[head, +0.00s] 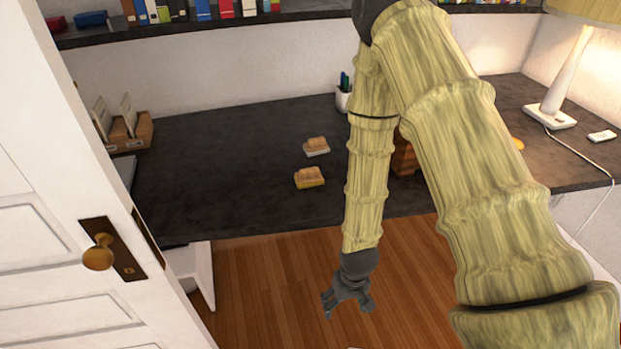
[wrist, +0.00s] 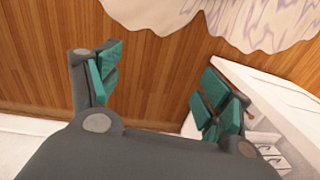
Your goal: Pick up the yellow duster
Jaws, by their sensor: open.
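The yellow duster (head: 310,179) is a small block with a tan wooden top and a yellow lower part. It lies on the dark desk near its front edge, left of my arm in the head view. My gripper (head: 347,308) hangs in front of the desk over the wooden floor, apart from the duster. In the wrist view my gripper (wrist: 158,78) has its teal-padded fingers spread, with only floor between them. The duster does not show in the wrist view.
A similar duster with a pale lower part (head: 316,147) lies just behind. A wooden box (head: 404,158) is partly hidden by my arm. A pen cup (head: 343,98), a file holder (head: 130,135) and a lamp (head: 566,85) stand on the desk (head: 215,165). A door (head: 50,190) is at left.

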